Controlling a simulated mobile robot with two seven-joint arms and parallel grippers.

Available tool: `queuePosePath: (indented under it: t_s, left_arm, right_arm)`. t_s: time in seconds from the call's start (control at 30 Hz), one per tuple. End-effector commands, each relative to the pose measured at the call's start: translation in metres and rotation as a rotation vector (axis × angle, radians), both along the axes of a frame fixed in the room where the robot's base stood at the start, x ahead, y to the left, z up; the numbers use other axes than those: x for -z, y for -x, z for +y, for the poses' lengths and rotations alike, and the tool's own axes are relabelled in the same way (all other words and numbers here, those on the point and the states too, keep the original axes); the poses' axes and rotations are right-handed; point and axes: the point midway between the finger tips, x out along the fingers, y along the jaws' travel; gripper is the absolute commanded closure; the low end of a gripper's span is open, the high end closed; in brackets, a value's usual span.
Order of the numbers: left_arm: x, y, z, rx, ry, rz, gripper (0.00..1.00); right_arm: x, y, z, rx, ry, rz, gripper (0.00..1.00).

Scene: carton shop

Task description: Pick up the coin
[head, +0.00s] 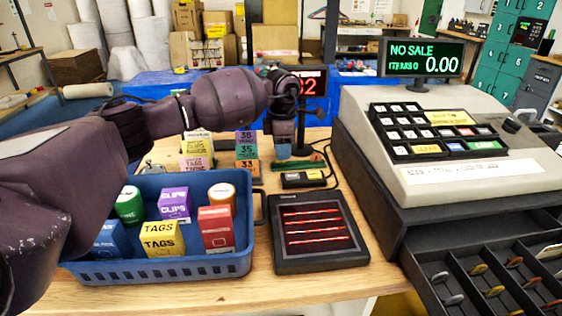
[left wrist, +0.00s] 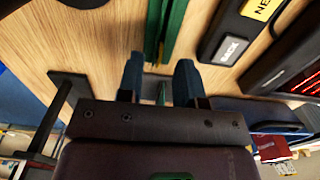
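My left gripper (head: 284,152) points down over the table, behind the card reader, with its blue fingertips close to a low green rail (head: 302,164). In the left wrist view the gripper (left wrist: 159,72) has its two blue fingers apart. The green rail (left wrist: 172,30), with a dark groove along it, runs toward the gap between them. A small green patch shows in that gap; I cannot tell if it is rail or something else. I cannot make out a separate coin by the gripper. Several coin-like discs (head: 440,277) sit in the open cash drawer. My right gripper is out of view.
A blue basket (head: 170,270) of small boxes stands at the front left. A black card reader (head: 320,232) lies right of it, with a small keyed box (head: 303,179) behind. Numbered blocks (head: 246,150) stand left of the gripper. The cash register (head: 455,150) fills the right.

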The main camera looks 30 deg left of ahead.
Motion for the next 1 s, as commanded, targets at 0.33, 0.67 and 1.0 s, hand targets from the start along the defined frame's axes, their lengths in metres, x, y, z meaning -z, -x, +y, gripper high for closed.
queuePosePath:
  t_s: [0.33, 0.67, 1.0]
  left_arm:
    - [0.0182, -0.0005, -0.0003, 0.0, -0.001, -0.001, 0.67]
    - [0.0181, -0.0004, -0.0002, 0.0, 0.0, 0.0, 1.0]
    - [0.0152, -0.0006, -0.0001, 0.0, -0.001, -0.001, 1.0]
  right_arm:
    - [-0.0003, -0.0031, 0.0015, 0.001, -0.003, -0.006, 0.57]
    - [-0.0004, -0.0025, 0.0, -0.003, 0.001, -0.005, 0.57]
    - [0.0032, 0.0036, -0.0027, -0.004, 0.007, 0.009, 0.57]
